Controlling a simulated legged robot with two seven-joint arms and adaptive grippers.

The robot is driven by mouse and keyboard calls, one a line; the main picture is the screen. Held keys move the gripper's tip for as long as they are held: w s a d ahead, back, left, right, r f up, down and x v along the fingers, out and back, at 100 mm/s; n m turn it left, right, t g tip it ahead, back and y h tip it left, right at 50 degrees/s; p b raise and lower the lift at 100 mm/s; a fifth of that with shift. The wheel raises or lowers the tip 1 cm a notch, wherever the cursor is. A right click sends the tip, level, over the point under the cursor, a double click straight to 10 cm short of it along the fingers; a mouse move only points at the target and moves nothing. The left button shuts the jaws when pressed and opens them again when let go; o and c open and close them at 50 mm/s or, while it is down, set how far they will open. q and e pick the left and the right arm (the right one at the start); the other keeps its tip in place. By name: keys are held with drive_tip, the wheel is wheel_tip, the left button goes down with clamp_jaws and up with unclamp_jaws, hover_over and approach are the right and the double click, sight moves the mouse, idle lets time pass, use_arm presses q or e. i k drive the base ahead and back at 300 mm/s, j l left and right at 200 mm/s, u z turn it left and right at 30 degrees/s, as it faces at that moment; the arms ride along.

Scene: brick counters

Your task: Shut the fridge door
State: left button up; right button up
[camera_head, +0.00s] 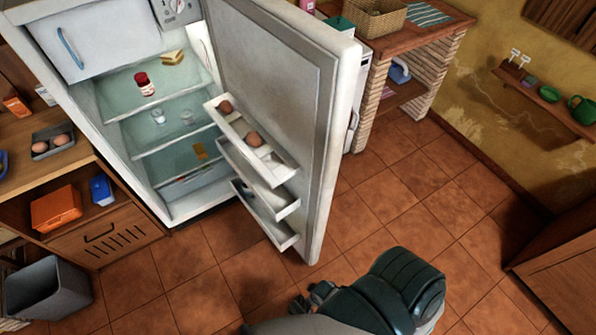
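The white fridge (140,95) stands at the upper left, its main compartment open to view. Its door (270,90) stands wide open, swung out to the right, with the inner side and its shelves (250,160) facing left. Eggs sit in the top door shelf. The small upper compartment door (85,40) is shut. A dark gripper (316,294), which looks like my right one, is low in the middle, in front of the door's bottom edge and apart from it. Its fingers are small and partly hidden, so their opening is unclear. My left gripper is not in view.
Inside the fridge are a red-lidded jar (145,85), a sandwich (172,58) and glasses. A wooden counter (60,165) stands left, with a grey bin (45,290) below. A brick counter (420,60) stands behind the door. Tiled floor (240,275) is clear before the fridge.

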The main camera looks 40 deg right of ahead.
sight(289, 77)
drive_tip(key=k+l+u, duration=0.15)
drive_tip(key=l, duration=0.3)
drive_tip(key=l+u, duration=0.1)
drive_tip(key=l, duration=0.35)
drive_tip(key=k+l+u, duration=0.15)
drive_tip(key=l, duration=0.25)
drive_tip(key=k+l+u, duration=0.1)
drive_tip(key=l, duration=0.3)
drive_tip(key=k+l+u, duration=0.15)
drive_tip(key=l, duration=0.25)
drive_tip(key=i+l+u, duration=0.1)
drive_tip(key=l, duration=0.5)
drive_tip(key=l+u, duration=0.1)
drive_tip(key=l, duration=0.5)
drive_tip(key=k+j+u, duration=0.15)
drive_tip(key=k, duration=0.15)
